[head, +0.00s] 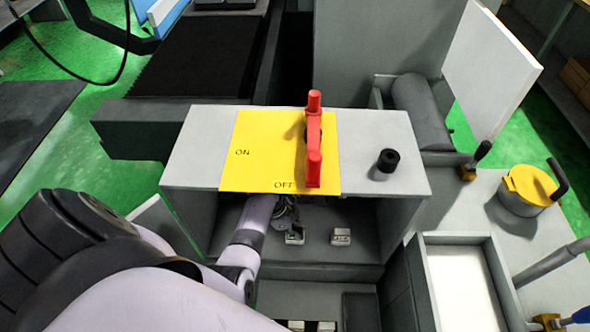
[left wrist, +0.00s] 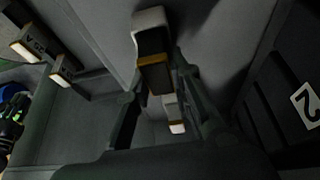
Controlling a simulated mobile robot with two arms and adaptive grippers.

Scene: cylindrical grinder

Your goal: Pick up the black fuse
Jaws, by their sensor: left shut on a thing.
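My left arm reaches into the open front of the grey box under the yellow ON/OFF plate. My left gripper (head: 289,212) is inside that opening, partly hidden by the box top and my arm. In the left wrist view its fingers are closed on a dark block, the black fuse (left wrist: 152,48), with a pale end and an orange-brown band. Whether the fuse is clear of its seat cannot be told. My right gripper is not in view.
A red lever (head: 313,150) points toward OFF on the yellow plate (head: 260,150). A black knob (head: 388,160) stands on the box top. A small pale block (head: 341,237) sits inside the opening. A yellow-lidded pot (head: 528,188) and a white-bottomed tray (head: 428,285) are at the right.

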